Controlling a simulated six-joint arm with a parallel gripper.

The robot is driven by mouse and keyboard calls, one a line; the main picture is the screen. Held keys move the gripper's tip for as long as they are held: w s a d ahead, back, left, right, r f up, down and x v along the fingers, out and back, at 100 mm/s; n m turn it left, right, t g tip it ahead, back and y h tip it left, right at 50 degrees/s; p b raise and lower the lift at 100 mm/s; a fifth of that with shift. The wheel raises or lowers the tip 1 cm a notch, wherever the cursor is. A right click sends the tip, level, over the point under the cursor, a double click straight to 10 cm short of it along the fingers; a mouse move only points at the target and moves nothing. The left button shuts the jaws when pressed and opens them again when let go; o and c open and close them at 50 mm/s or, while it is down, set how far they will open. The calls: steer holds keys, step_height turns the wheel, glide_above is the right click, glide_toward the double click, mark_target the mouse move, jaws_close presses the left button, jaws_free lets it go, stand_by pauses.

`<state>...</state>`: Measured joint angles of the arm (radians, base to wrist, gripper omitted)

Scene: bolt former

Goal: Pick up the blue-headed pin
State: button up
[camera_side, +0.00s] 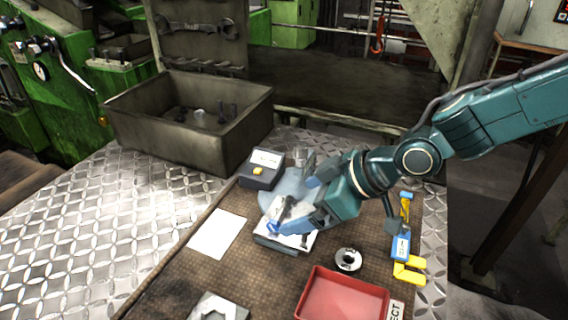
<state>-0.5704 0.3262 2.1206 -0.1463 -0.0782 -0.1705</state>
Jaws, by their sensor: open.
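My gripper (306,200) reaches in from the right, low over the mat. Its two blue-grey fingers are apart, one toward the back and one toward the front. Between and below them lies a dark pin (287,209) on a light plate or block (282,245). A small blue patch (272,232) shows at the near left of the pin, close to the front finger; it looks like the blue head. The front finger partly covers this area, and I cannot tell whether it touches the pin.
A grey gauge box (262,168) stands behind the gripper. A white sheet (217,234) lies left, a metal ring (348,260) and red tray (343,297) in front. A blue-and-yellow tool (402,245) lies right. A deep metal bin (190,135) stands at the back left.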

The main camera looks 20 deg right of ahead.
mark_target(284, 211)
steer(key=shift+x, duration=1.95)
steer(key=shift+s, duration=0.1)
steer(key=shift+c, duration=0.2)
steer(key=c, duration=1.2)
steer(key=shift+r, duration=0.1)
steer(key=shift+r, duration=4.95)
